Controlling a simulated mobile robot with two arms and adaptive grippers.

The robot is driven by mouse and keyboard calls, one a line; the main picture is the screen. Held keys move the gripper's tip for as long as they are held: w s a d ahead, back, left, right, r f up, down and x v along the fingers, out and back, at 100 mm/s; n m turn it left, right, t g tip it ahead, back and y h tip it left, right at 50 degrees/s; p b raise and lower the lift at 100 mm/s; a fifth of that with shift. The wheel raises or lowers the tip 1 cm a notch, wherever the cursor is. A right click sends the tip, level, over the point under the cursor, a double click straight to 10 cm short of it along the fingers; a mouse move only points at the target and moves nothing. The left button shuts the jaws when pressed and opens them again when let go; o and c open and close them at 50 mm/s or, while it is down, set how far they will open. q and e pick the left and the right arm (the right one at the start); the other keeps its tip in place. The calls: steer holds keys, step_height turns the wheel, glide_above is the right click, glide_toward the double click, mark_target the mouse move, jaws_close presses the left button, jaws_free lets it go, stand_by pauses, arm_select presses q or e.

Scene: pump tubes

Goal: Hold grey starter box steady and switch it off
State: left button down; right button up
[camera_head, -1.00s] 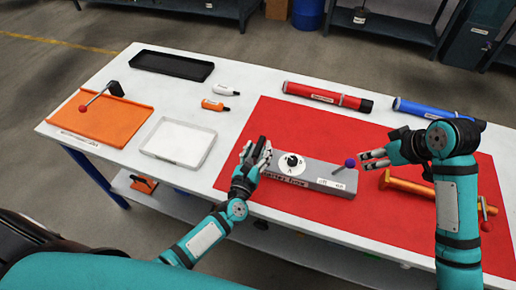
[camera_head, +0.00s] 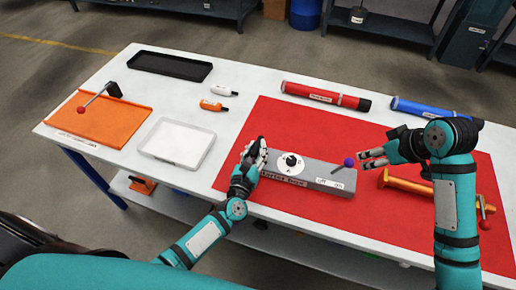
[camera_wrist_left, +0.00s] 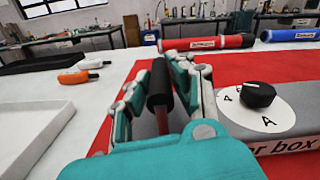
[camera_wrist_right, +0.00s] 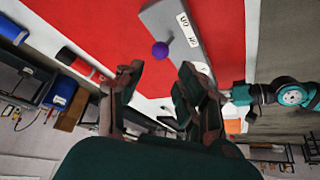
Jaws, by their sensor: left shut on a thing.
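The grey starter box (camera_head: 310,180) lies on the red mat. It carries a white dial with a black knob (camera_head: 291,160), also large in the left wrist view (camera_wrist_left: 258,94). A lever with a purple ball (camera_head: 349,162) stands at its right end beside a white two-part label (camera_head: 328,183). My left gripper (camera_head: 256,150) is at the box's left end, shut on the black handle (camera_wrist_left: 160,82) with a reddish stem. My right gripper (camera_head: 373,158) is open and empty, just right of the purple ball, which shows ahead of its fingers in the right wrist view (camera_wrist_right: 160,49).
An orange part with a red-tipped lever (camera_head: 410,186) lies below my right gripper. A red tube (camera_head: 315,94) and a blue tube (camera_head: 415,107) lie behind. A white tray (camera_head: 178,143), orange tray (camera_head: 95,125) and black tray (camera_head: 170,66) are left. Bare mat lies behind the box.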

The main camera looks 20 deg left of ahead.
steer(key=c, duration=0.7)
steer(key=shift+w+d, duration=0.25)
steer(key=shift+w, duration=0.15)
jaws_close()
steer(key=w+d+r+t+h, duration=0.4)
steer(key=w+d+r+t, duration=0.55)
steer(key=w, duration=0.25)
step_height(320, 180, up, 13)
steer(key=s+a+n+t+y, duration=0.25)
steer(key=n+t+y, duration=0.45)
steer(key=n, duration=0.5)
steer(key=s+a+f+n+g+y, duration=0.75)
steer(key=n+g, duration=0.35)
steer(key=n, duration=0.5)
steer(key=s+d+f+n+g+h, duration=0.3)
steer(key=s+f, duration=0.1)
steer(key=f, duration=0.5)
steer(key=s+d+f+n+g+h, duration=0.2)
steer(key=s+d+f+g+h, duration=0.2)
steer(key=f, duration=0.5)
steer(key=shift+d+f+n, duration=0.2)
steer(key=shift+d+n, duration=0.1)
steer(key=shift+n, duration=0.1)
